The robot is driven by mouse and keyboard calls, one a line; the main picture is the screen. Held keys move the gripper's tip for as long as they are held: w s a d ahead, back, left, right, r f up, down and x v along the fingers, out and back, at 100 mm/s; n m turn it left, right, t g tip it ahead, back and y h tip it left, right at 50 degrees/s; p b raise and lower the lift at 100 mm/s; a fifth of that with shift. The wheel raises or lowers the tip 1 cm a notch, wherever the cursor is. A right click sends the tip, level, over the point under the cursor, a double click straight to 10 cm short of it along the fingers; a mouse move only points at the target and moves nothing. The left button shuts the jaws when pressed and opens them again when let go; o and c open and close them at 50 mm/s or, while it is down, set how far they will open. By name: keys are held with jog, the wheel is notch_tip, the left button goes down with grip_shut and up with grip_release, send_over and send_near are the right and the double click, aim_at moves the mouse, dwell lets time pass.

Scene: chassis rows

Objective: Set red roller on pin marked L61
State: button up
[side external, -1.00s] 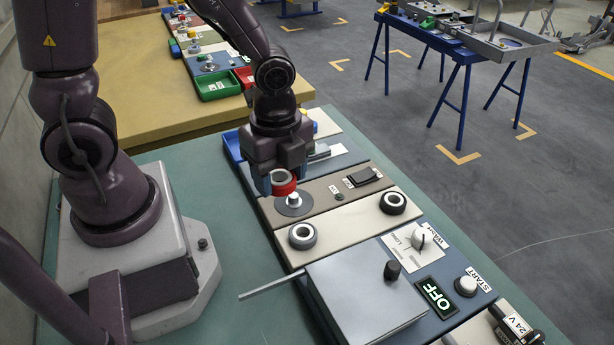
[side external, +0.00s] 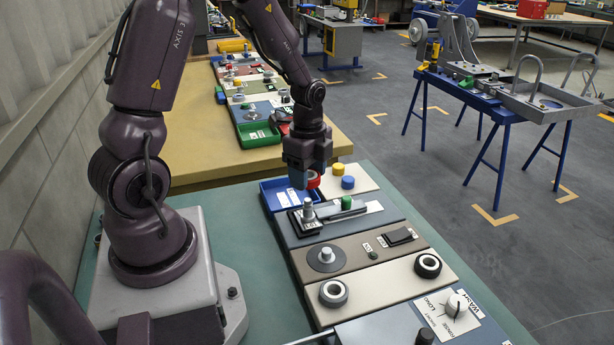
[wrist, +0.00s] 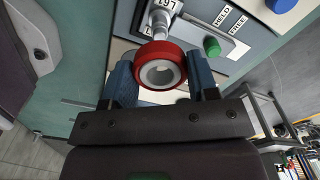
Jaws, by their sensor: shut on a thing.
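My gripper (side external: 310,181) is shut on the red roller (side external: 314,180), which has a pale hub with an open hole. In the wrist view the red roller (wrist: 161,66) sits between the two blue fingers of my gripper (wrist: 162,76). The silver pin (side external: 308,209) stands upright on the blue-grey panel, bare, with a tag reading L61 (side external: 307,224) at its foot. The roller is held above the panel, close to this pin and apart from it in the side view. In the wrist view the pin (wrist: 160,20) shows just past the roller's rim, its lower part partly hidden.
A green knob (side external: 346,202) stands right of the pin. A blue tray (side external: 268,199) lies left; yellow (side external: 338,169) and blue (side external: 348,183) knobs stand behind.

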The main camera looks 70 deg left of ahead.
jog(key=shift+f, duration=4.1)
jog(key=o, duration=1)
notch_tip(320, 180, up, 13)
notch_tip(320, 180, up, 7)
send_over(308, 203)
jog(key=shift+w+a, duration=0.1)
jog(key=shift+a, duration=0.25)
